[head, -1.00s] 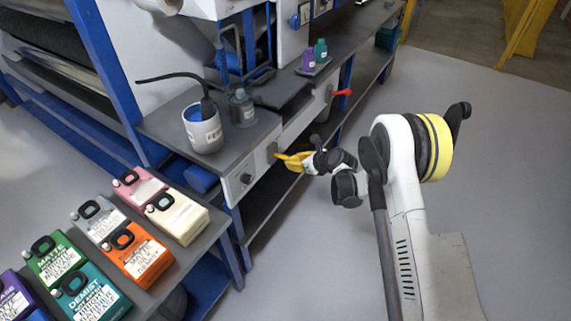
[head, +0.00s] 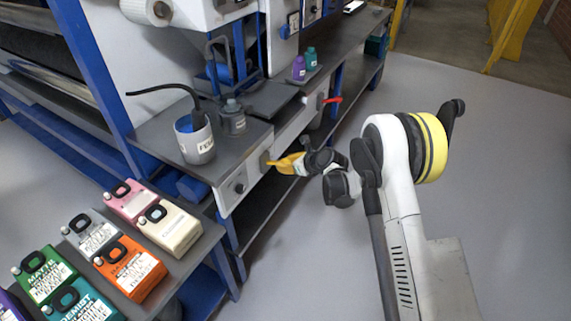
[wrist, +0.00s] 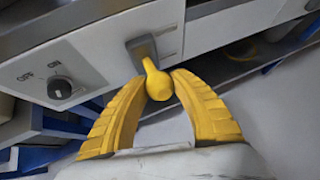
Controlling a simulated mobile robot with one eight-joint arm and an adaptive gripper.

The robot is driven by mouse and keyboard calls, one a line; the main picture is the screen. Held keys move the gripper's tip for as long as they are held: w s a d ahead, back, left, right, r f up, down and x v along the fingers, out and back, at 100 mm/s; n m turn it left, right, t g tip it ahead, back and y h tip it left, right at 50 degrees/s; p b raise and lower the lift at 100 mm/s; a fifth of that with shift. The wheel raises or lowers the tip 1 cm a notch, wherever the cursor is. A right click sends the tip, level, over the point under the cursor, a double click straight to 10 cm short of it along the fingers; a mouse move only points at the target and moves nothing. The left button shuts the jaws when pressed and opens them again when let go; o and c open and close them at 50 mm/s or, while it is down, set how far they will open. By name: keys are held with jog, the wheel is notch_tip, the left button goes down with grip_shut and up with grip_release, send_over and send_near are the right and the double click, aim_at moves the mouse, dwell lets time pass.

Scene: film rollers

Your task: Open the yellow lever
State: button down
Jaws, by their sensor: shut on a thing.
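The yellow lever (wrist: 157,80) sticks out from a grey bracket on the white front panel of the bench, seen in the wrist view. My gripper (wrist: 160,85) has two yellow ribbed fingers, one on each side of the lever's rounded end, shut on it. In the head view my gripper (head: 288,164) is at the bench's front panel, right of the black knob. There the lever is hard to tell from the yellow fingers.
A black knob (wrist: 59,88) marked OFF and ON is on the panel left of the lever. A red lever (head: 331,100) is farther along. A grey cup (head: 196,142) stands on the bench. Several coloured containers (head: 130,268) sit on a near shelf. Floor at right is clear.

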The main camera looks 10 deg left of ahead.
jog(key=c, duration=1)
grip_release()
jog(key=shift+r, duration=0.1)
jog(key=v, duration=1.2)
